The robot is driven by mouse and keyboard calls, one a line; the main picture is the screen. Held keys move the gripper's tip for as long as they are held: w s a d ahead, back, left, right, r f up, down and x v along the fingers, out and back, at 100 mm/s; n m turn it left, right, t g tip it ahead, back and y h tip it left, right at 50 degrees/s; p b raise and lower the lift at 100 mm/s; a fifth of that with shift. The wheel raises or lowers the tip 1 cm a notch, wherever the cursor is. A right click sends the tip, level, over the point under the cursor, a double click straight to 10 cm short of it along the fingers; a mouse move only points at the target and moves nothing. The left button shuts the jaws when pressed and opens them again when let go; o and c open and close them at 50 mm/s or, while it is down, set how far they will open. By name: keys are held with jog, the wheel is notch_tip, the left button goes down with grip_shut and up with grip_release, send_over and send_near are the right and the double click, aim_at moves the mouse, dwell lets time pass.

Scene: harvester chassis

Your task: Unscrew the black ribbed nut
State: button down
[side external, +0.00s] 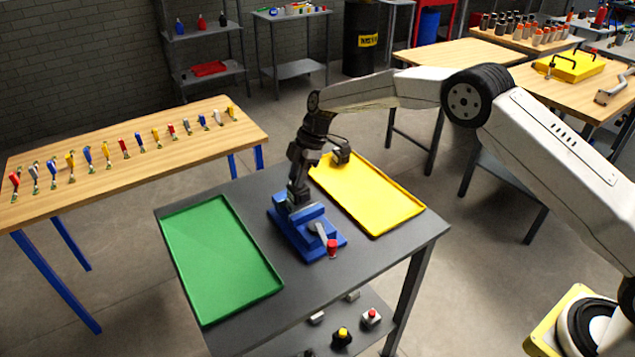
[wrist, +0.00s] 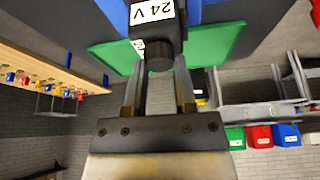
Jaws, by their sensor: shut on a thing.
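The black ribbed nut (wrist: 160,57) sits on the end of a dark part with a white "24 V" label (wrist: 152,12) in the wrist view. My gripper (wrist: 159,72) has one finger on each side of the nut and is shut on it. In the side external view my gripper (side external: 297,196) points down over the blue vise (side external: 303,238) on the dark table. The nut itself is too small and covered to make out there. The vise has a grey handle with a red end (side external: 332,247).
A green tray (side external: 222,262) lies left of the vise and a yellow tray (side external: 372,196) lies right of it, both close by. A wooden bench (side external: 110,190) with several small coloured tools stands behind at left. The dark tabletop (side external: 180,202) is bare between the trays and vise.

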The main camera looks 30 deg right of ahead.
jog(key=shift+n+g, duration=0.9)
jog(key=shift+n, duration=1.3)
jog(key=c, duration=0.6)
grip_release()
jog(key=shift+m, duration=0.3)
jog(key=m+t, duration=0.1)
jog(key=m, duration=0.2)
jog(key=shift+m+t, duration=0.4)
jog(key=shift+m, duration=0.4)
